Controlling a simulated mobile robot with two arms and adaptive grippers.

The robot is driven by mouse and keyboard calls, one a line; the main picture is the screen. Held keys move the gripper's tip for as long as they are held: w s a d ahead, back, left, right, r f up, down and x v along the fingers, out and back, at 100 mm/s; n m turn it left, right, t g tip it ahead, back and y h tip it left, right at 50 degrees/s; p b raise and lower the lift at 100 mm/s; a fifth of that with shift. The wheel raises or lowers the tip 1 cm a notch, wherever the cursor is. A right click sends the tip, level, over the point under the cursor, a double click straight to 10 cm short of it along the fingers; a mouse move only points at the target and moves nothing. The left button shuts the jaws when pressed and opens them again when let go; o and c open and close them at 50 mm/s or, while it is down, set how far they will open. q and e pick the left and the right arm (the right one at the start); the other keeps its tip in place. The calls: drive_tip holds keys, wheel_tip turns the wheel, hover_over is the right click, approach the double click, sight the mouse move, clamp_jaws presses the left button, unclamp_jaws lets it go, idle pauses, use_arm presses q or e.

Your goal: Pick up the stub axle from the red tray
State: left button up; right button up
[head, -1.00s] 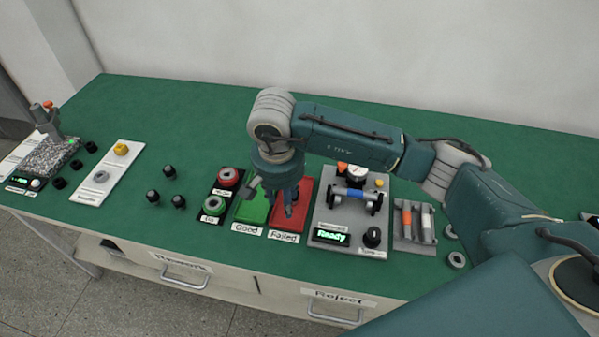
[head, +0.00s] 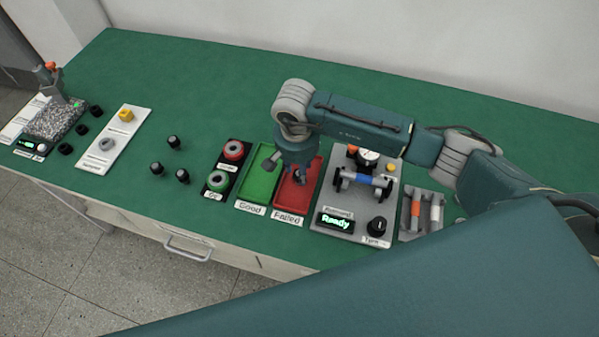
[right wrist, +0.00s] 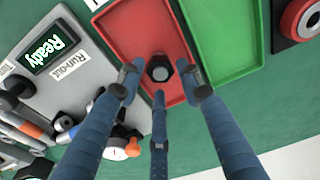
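The red tray (head: 288,206), labelled Failed, lies on the green bench between the green tray and the grey run-out station. In the right wrist view, the stub axle (right wrist: 159,69), a small dark part with a pale round centre, stands in the red tray (right wrist: 130,25). My right gripper (head: 299,181) is above the red tray. In its wrist view the fingers of this gripper (right wrist: 159,88) are spread apart on both sides of the axle, with the third below it. I see no clear contact. In the head view the gripper hides the axle. My left gripper is not in view.
The green tray (head: 259,168), labelled Good, is left of the red one. Right of it stands the run-out station (head: 345,210) with a dial and a lit "Ready" display. Red and green buttons (head: 217,182) and several dark parts (head: 173,142) are further left.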

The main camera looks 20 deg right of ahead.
wheel_tip(320, 180, down, 3)
drive_tip(key=shift+r+p, duration=0.1)
drive_tip(key=shift+p, duration=0.25)
drive_tip(key=shift+w, duration=0.15)
drive_tip(key=shift+c, duration=0.5)
clamp_jaws()
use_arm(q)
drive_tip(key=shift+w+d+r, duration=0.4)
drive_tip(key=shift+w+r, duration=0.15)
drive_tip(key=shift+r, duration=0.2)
